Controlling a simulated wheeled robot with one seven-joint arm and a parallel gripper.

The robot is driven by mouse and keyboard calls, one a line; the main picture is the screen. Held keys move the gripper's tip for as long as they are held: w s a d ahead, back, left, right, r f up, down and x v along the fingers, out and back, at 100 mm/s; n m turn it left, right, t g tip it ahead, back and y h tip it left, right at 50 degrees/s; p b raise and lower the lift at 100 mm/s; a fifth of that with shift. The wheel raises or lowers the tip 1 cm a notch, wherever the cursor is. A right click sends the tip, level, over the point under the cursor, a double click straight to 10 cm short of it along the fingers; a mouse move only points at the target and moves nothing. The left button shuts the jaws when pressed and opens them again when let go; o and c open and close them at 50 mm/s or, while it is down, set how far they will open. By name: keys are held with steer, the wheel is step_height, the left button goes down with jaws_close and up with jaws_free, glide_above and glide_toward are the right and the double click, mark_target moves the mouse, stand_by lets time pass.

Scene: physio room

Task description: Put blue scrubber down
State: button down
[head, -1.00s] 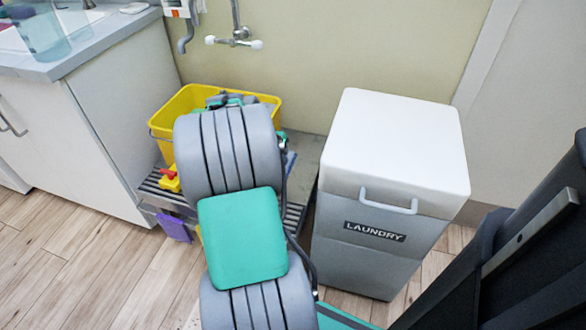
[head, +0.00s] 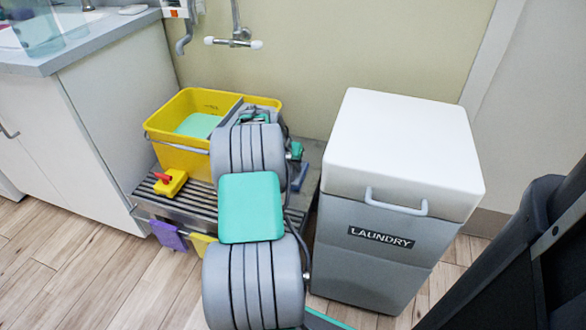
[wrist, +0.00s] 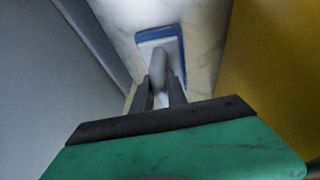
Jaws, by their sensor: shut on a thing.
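The blue scrubber (wrist: 181,62) is in the wrist view, with a pale top, a blue rim and a grey handle. My gripper (wrist: 160,92) is shut on its handle. A pale surface lies behind the scrubber; I cannot tell whether the two touch. In the head view the blue scrubber (head: 300,178) shows only partly, right of my arm, between the yellow bucket and the laundry bin. My arm hides most of my gripper there.
The yellow bucket (head: 180,158) with a grey divider stands on a slatted grate (head: 190,205), beside a yellow-and-red item (head: 170,181). A purple cloth (head: 167,234) and yellow cloth (head: 201,246) hang at the front. The laundry bin (head: 370,235) stands close on the right.

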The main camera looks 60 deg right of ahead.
steer(key=shift+f, duration=0.15)
steer(key=c, duration=1.3)
jaws_free()
steer(key=shift+r, duration=0.3)
steer(key=p+v, duration=0.4)
steer(key=v, duration=0.7)
steer(key=shift+w+a+r, duration=0.1)
steer(key=shift+a+r, duration=0.15)
steer(key=shift+r, duration=0.1)
